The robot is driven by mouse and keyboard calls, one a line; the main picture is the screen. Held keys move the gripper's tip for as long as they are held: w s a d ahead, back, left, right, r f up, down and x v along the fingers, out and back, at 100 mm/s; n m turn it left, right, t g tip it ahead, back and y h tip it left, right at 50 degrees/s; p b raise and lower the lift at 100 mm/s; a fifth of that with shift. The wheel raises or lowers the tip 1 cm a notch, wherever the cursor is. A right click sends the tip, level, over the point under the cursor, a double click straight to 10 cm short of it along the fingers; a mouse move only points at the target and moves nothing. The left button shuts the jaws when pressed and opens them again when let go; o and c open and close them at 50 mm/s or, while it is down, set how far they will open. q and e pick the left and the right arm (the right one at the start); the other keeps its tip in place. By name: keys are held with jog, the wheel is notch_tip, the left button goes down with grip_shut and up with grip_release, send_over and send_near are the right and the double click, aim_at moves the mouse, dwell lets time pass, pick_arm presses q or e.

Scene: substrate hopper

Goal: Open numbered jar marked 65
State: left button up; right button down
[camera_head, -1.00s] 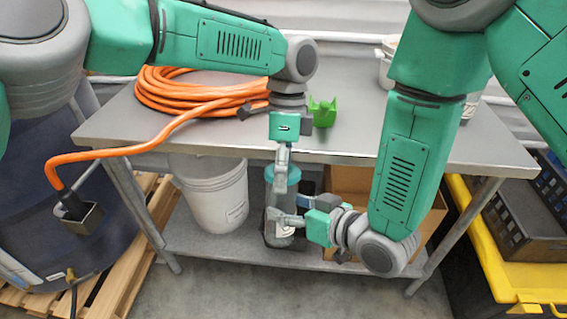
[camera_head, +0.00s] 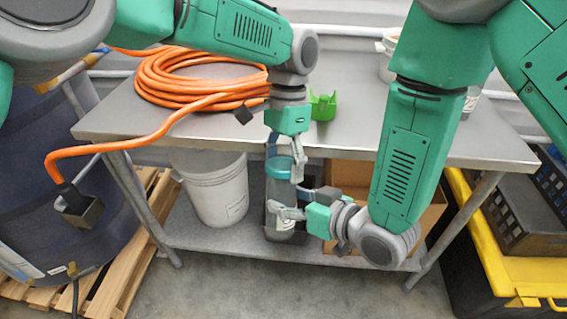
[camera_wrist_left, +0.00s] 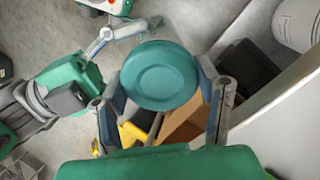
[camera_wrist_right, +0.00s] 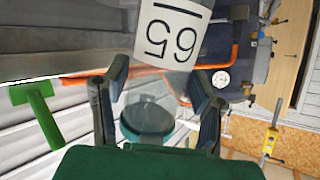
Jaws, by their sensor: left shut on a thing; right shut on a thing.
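The jar (camera_head: 284,195) is a clear cylinder with a teal lid (camera_head: 280,168), upright before the table's front edge. Its white label marked 65 (camera_wrist_right: 172,38) appears upside down in the right wrist view. My left gripper (camera_head: 287,163) points down from above, its fingers shut on the lid. The left wrist view shows the round lid (camera_wrist_left: 160,75) between those fingers. My right gripper (camera_head: 285,212) comes in from the right and is shut on the jar's body below the lid. The fingers hide parts of the jar; I cannot tell whether the lid is seated or loose.
A metal table (camera_head: 350,140) stands behind, with an orange hose coil (camera_head: 195,80) and a green part (camera_head: 322,106) on top. Its lower shelf has a white bucket (camera_head: 215,190) and a cardboard box (camera_head: 350,180). A yellow-rimmed bin (camera_head: 490,245) stands right.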

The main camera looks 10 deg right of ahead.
pick_arm(q)
jog(key=shift+w, duration=0.1)
jog(key=o, duration=1.3)
jog(key=shift+c, duration=0.2)
jog(key=v, duration=0.4)
jog(key=shift+r, duration=0.25)
jog(key=shift+c, duration=0.2)
jog(key=shift+w+d+r+m, duration=0.15)
jog(key=shift+r+m, duration=0.25)
jog(key=shift+m, duration=0.2)
jog(key=r+m, duration=0.2)
jog(key=m, duration=0.1)
jog(key=shift+w+r, duration=0.1)
jog(key=shift+w, duration=0.2)
jog(key=shift+s+f, duration=0.1)
jog(key=shift+f, duration=0.15)
jog(key=shift+x, duration=3.55)
